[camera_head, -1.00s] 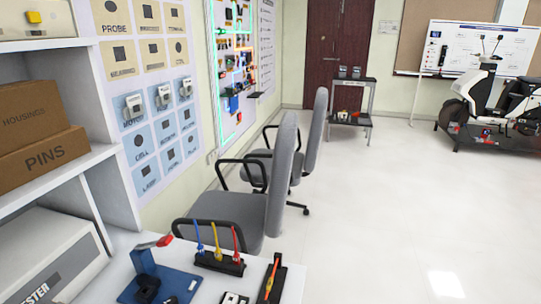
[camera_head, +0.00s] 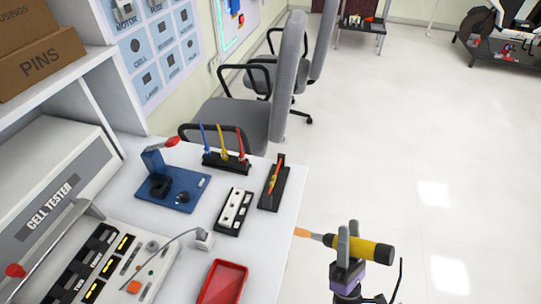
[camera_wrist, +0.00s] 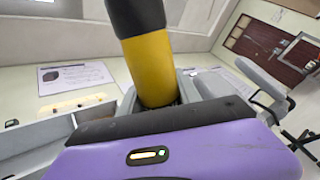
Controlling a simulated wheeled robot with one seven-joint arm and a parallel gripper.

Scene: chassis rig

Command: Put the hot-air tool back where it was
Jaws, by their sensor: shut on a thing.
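My gripper (camera_head: 348,244) is shut on the hot-air tool (camera_head: 371,252) at the right of the bench, above the floor. The tool has a yellow body, a black end to the right and an orange nozzle pointing left to the bench edge. In the wrist view the tool (camera_wrist: 150,70) rises from between the jaws, yellow below and black above; its nozzle is hidden there. The white bench (camera_head: 140,228) is on the left. Which spot the tool came from cannot be told.
On the bench are a black rack (camera_head: 226,164) with several coloured tools, a narrow black holder (camera_head: 273,188), a black-and-white block (camera_head: 234,212), a blue fixture (camera_head: 180,192), a red tray (camera_head: 222,283) and a cell tester (camera_head: 62,195). Grey chairs (camera_head: 240,115) stand behind.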

